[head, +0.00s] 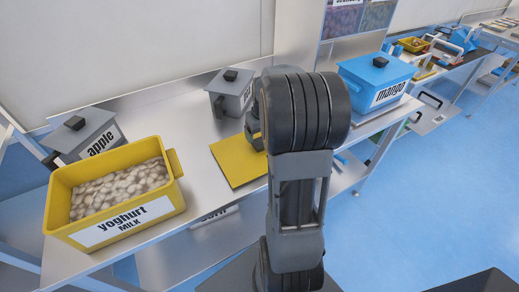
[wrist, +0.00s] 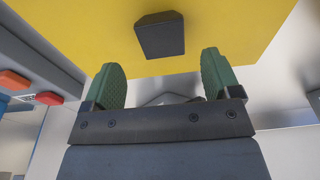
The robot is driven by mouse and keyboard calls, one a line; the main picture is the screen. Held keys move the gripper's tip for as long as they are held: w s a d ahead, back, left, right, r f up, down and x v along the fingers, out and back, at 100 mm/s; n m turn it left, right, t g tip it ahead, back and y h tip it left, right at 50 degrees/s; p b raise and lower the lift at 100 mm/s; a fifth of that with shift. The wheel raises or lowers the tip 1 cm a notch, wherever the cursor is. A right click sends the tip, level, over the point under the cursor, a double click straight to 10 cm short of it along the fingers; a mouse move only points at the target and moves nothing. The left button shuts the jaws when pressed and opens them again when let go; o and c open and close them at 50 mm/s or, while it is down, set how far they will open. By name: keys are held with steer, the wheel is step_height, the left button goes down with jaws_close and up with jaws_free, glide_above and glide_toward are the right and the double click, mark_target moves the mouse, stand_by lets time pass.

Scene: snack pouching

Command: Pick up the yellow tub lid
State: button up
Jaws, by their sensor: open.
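I cannot tell whether the fingers touch the lid.
A grey tub marked "apple" (head: 85,135) stands behind the yellow tub. Another grey tub (head: 231,92) stands behind the lid. A blue "mango" tub (head: 375,78) is right of my arm. Bare table (head: 170,125) shows left of the lid. Blue floor lies at the right.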

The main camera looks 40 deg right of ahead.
mark_target(260, 142)
steer(key=shift+w+a+f+p, duration=0.1)
steer(key=shift+f+p, duration=0.05)
steer(key=shift+f, duration=1.2)
steer(key=shift+w+f+p, duration=0.1)
steer(key=shift+f+p, duration=0.05)
steer(key=shift+f, duration=1.15)
steer(key=shift+c, duration=0.4)
steer(key=c, duration=1)
